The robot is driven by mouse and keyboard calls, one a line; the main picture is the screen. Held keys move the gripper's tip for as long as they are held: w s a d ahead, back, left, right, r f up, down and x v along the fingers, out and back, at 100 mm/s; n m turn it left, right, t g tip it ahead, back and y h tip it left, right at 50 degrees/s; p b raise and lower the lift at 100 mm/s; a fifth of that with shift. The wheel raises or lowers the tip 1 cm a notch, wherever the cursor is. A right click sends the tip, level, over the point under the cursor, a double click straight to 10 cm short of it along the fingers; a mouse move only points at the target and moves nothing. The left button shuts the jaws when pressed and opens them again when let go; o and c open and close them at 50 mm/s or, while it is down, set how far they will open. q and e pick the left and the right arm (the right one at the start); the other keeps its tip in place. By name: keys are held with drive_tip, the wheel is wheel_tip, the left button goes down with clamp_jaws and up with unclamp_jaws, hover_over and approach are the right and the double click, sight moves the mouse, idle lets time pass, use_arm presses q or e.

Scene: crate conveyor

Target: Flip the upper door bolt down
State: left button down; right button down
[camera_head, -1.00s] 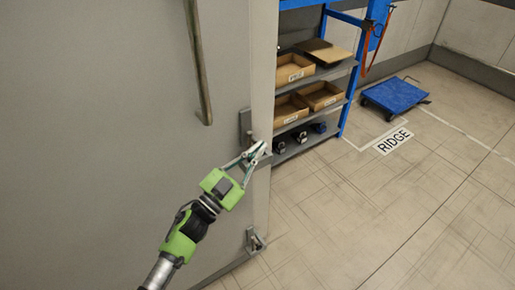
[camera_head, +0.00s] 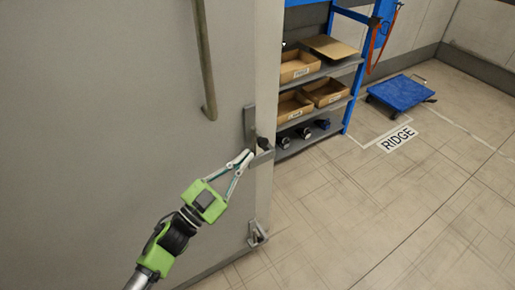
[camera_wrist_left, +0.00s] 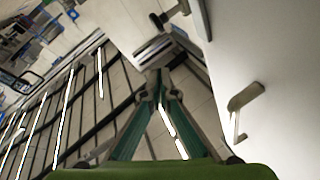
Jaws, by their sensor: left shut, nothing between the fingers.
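The upper door bolt (camera_head: 250,122) is a grey plate with a dark knob, fixed near the right edge of the grey door (camera_head: 120,140). Its knob sticks out to the right at the plate's lower part. My left gripper (camera_head: 245,157) is shut and empty, its fingertips just left of and below the knob. I cannot tell whether they touch the bolt. The lower bolt (camera_head: 257,233) sits near the door's bottom edge. In the left wrist view the fingers of my left gripper (camera_wrist_left: 158,78) meet at the tips. My right gripper is not in view.
A long vertical handle (camera_head: 205,70) is on the door above and left of the bolt. Right of the door stands a blue-framed shelf (camera_head: 330,75) with cardboard boxes. A blue cart (camera_head: 402,90) is on the floor. The floor to the right is open.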

use_arm(q)
drive_tip(key=shift+v, duration=0.9)
drive_tip(key=shift+s+d+r, duration=0.1)
drive_tip(key=shift+s, duration=0.05)
